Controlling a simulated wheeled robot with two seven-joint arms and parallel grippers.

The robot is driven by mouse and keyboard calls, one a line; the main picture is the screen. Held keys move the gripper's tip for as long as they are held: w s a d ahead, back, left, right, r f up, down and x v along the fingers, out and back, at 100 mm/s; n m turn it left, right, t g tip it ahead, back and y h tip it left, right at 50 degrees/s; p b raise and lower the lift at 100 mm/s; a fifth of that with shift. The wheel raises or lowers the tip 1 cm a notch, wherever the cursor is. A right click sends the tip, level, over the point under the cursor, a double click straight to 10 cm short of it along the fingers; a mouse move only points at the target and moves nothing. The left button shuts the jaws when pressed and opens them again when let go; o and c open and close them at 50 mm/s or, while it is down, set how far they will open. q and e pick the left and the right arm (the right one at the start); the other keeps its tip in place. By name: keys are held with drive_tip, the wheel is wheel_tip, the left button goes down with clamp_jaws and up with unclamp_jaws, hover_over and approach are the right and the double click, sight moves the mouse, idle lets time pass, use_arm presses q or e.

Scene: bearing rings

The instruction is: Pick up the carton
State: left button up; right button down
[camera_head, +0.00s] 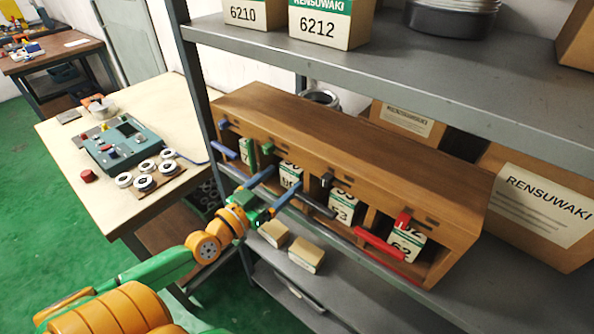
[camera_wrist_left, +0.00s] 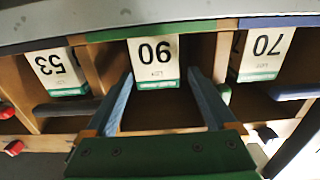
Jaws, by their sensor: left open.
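A white carton with a green band (camera_head: 290,171) stands in a bay of the wooden rack. In the left wrist view the same carton (camera_wrist_left: 155,58) is straight ahead, its number upside down. My left gripper (camera_head: 286,178) reaches in from the front. Its two blue fingers are open and empty in the wrist view (camera_wrist_left: 160,76), one towards each side of the carton. Contact cannot be told. My right gripper is not in view.
The wooden rack (camera_head: 350,155) has dividers between bays and coloured bars, one red (camera_head: 380,244), along its front. A grey shelf (camera_head: 400,85) overhangs it. Two tan boxes (camera_head: 273,233) (camera_head: 306,254) lie below the front. A table (camera_head: 60,135) with bearing rings stands left.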

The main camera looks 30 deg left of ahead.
sight(297, 169)
use_arm(q)
drive_tip(key=w, duration=0.4)
drive_tip(key=w+d, duration=0.1)
drive_tip(key=w, duration=0.1)
drive_tip(key=shift+f, duration=0.15)
drive_tip(key=c, duration=0.5)
drive_tip(key=shift+a, duration=0.1)
clamp_jaws()
